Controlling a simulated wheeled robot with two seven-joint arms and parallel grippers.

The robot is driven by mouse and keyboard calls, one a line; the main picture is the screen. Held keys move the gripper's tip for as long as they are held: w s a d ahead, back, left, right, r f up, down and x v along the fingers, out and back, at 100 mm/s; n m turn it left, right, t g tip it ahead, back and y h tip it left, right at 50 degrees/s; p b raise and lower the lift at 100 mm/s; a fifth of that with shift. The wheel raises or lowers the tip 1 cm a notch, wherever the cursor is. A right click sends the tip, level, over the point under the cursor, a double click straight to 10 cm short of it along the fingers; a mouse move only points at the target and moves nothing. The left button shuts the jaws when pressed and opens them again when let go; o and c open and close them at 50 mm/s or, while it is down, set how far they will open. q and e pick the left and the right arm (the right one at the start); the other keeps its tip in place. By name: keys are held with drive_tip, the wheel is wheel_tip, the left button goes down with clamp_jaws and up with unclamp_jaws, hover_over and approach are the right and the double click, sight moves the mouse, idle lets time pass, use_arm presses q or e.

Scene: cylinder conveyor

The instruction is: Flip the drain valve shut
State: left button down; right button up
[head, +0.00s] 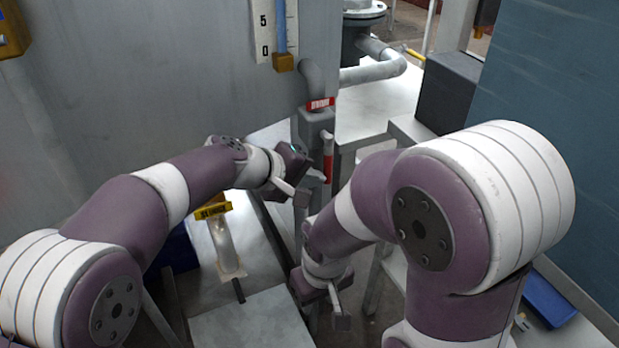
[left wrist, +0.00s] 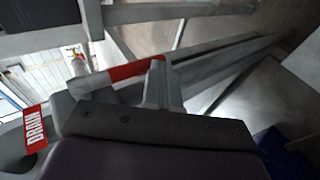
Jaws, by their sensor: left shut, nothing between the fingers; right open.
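The drain valve (head: 318,118) is a grey fitting at the foot of a pipe on the tank wall, with a red DRAIN label (head: 320,103) above it. Its lever (head: 328,158), pale with a red band, hangs down from it. The lever also shows in the left wrist view (left wrist: 132,71), with the label (left wrist: 36,128) at the left. My left gripper (head: 307,187) is shut and empty beside the lever's lower end. Its finger (left wrist: 160,84) overlaps the red band's end; I cannot tell whether they touch. My right gripper (head: 332,305) is open and empty, lower down.
A level gauge (head: 279,30) hangs on the tank wall (head: 150,80). A yellow-labelled post (head: 222,240) stands left of my left gripper. A dark box (head: 447,92) and blue panel (head: 555,80) are at the right. A blue tray (head: 548,298) lies lower right.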

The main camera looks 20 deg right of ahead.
idle(0.4)
use_arm(q)
drive_tip(key=p+v, duration=0.1)
drive_tip(key=v, duration=1.1)
drive_tip(key=shift+a+p, duration=0.3)
drive_tip(key=shift+a, duration=0.05)
drive_tip(key=shift+s+r, duration=0.1)
drive_tip(key=shift+r, duration=0.05)
